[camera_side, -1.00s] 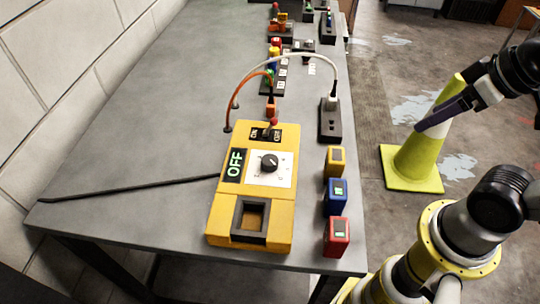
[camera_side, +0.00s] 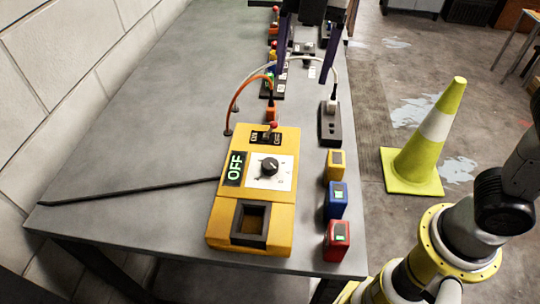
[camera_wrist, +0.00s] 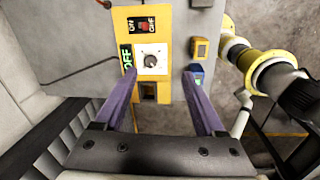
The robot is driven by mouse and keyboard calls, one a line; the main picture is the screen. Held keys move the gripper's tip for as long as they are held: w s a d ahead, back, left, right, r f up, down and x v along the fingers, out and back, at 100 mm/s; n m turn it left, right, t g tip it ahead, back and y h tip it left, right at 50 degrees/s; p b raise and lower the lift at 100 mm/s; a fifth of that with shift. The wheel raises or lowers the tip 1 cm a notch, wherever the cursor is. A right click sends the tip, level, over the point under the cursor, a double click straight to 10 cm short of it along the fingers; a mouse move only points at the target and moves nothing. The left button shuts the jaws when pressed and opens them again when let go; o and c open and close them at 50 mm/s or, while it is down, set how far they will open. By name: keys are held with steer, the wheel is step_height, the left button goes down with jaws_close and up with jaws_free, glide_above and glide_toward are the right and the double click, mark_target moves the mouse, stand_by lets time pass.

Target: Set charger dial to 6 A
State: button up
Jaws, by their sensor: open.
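The yellow charger (camera_side: 222,212) lies on the grey table, with a black dial (camera_side: 270,166) on a white scale plate. The scale marks are too small to read, so I cannot tell the dial's setting. Its display (camera_side: 235,168) reads OFF, and a red-tipped ON/OFF switch (camera_side: 268,136) sits above the dial. My gripper (camera_side: 306,76) is open and empty, with purple fingers hanging at the top of the side view, beyond the charger. In the wrist view the dial (camera_wrist: 151,62) appears between the fingertips of my gripper (camera_wrist: 159,74), with nothing gripped.
Yellow (camera_side: 335,164), blue (camera_side: 336,200) and red (camera_side: 337,240) batteries stand along the table's right edge. A black socket strip (camera_side: 330,128) with a white cable and an orange cable (camera_side: 242,90) lie behind. A cone (camera_side: 428,145) stands on the floor. The table's left side is mostly clear.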

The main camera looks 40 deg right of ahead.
steer(key=n+g, duration=0.1)
glide_above(270, 163)
step_height(270, 163, down, 4)
steer(key=shift+h, duration=0.3)
step_height(270, 163, down, 14)
steer(key=shift+f, duration=0.15)
jaws_close()
